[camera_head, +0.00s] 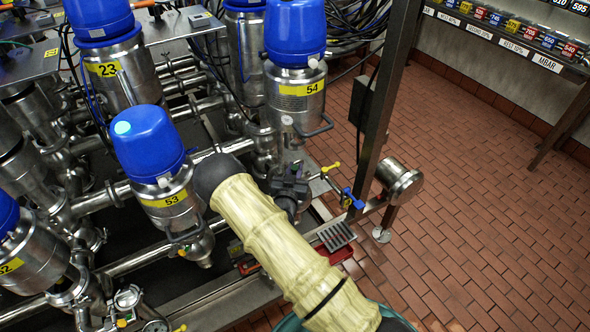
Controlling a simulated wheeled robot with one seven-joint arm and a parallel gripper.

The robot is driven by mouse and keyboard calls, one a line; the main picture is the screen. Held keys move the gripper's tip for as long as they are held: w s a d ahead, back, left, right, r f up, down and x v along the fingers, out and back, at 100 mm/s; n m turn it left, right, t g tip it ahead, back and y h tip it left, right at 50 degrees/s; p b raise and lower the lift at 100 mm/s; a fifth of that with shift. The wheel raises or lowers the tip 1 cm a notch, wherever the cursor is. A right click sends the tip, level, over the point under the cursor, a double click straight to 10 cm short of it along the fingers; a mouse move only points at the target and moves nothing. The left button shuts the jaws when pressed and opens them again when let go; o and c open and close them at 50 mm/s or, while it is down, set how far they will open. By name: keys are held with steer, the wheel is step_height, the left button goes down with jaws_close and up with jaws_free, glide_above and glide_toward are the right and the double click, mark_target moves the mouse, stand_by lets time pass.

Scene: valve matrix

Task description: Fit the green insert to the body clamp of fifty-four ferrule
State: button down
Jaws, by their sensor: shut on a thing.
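The valve labelled 54 (297,102) stands upright at the upper middle, with a blue cap (296,34), a steel body and a yellow number band. A bent steel bar (316,128) curves out at its lower right; I cannot tell whether this is part of the body clamp. My arm, in a pale yellow sleeve, comes up from the lower right to a dark joint. My dark gripper (290,188) is just below valve 54, apart from its body. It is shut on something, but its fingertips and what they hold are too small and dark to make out. No green insert can be identified.
Valve 53 (160,180) stands close left of my arm; valve 23 (112,75) is behind it. A steel post (385,95), a small valve with a blue handle (352,199) and a horizontal cylinder (399,182) are at the right. The brick floor (480,220) beyond is clear.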

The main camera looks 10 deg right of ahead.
steer(key=shift+f+b, duration=0.5)
steer(key=shift+f, duration=0.15)
steer(key=shift+s+f, duration=0.1)
steer(key=shift+f, duration=0.1)
steer(key=c, duration=1.3)
jaws_free()
steer(key=shift+o, duration=0.2)
steer(key=shift+s+f, duration=0.15)
